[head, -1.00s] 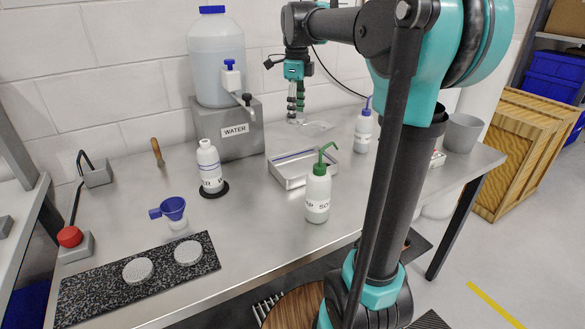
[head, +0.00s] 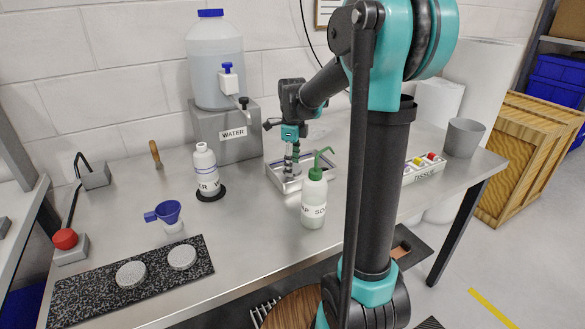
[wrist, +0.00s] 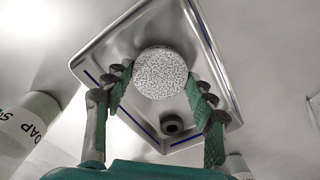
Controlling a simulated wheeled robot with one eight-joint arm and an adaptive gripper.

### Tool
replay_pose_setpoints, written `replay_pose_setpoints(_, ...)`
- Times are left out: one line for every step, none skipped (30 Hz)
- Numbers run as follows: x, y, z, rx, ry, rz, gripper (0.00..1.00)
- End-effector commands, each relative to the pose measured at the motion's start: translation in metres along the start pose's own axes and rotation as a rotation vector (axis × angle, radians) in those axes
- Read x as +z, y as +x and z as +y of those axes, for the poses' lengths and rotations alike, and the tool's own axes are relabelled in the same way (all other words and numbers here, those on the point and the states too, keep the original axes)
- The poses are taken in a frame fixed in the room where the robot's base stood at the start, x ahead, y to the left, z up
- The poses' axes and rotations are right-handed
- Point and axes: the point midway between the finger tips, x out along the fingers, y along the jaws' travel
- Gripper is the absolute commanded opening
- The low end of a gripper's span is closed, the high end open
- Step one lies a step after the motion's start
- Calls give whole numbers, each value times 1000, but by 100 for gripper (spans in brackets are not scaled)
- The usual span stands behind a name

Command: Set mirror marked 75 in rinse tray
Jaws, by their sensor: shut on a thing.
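My gripper (head: 290,172) is down over the metal rinse tray (head: 273,178), behind the green-capped soap bottle. In the wrist view my gripper (wrist: 160,85) has its green fingers on either side of a round, speckled grey disc, the mirror (wrist: 160,72), and is shut on it. The mirror covers part of the rinse tray (wrist: 113,62), whose rim has blue lines. I cannot tell whether the mirror touches the tray floor. No number 75 is legible. In the head view the fingers and bottle hide the mirror.
The soap bottle (head: 314,203) stands close in front of the tray. A white bottle (head: 206,170) stands left, near the water container (head: 215,65). Two speckled discs (head: 131,274) (head: 182,257) lie on a dark mat (head: 85,295).

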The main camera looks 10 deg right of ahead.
Motion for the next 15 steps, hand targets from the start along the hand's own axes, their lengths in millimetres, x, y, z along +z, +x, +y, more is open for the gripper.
replay_pose_setpoints(0, 6, 0, 0, 0, 0, 23)
replay_pose_setpoints(0, 9, 0, 0, 0, 0, 23)
replay_pose_setpoints(0, 12, 0, 0, 0, 0, 23)
replay_pose_setpoints(0, 13, 0, 0, 0, 0, 23)
replay_pose_setpoints(0, 14, 0, 0, 0, 0, 23)
replay_pose_setpoints(0, 14, 0, 0, 0, 0, 23)
replay_pose_setpoints(0, 14, 0, 0, 0, 0, 23)
replay_pose_setpoints(0, 14, 0, 0, 0, 0, 23)
replay_pose_setpoints(0, 14, 0, 0, 0, 0, 23)
replay_pose_setpoints(0, 14, 0, 0, 0, 0, 23)
replay_pose_setpoints(0, 14, 0, 0, 0, 0, 23)
replay_pose_setpoints(0, 14, 0, 0, 0, 0, 23)
replay_pose_setpoints(0, 15, 0, 0, 0, 0, 23)
replay_pose_setpoints(0, 16, 0, 0, 0, 0, 23)
replay_pose_setpoints(0, 17, 0, 0, 0, 0, 23)
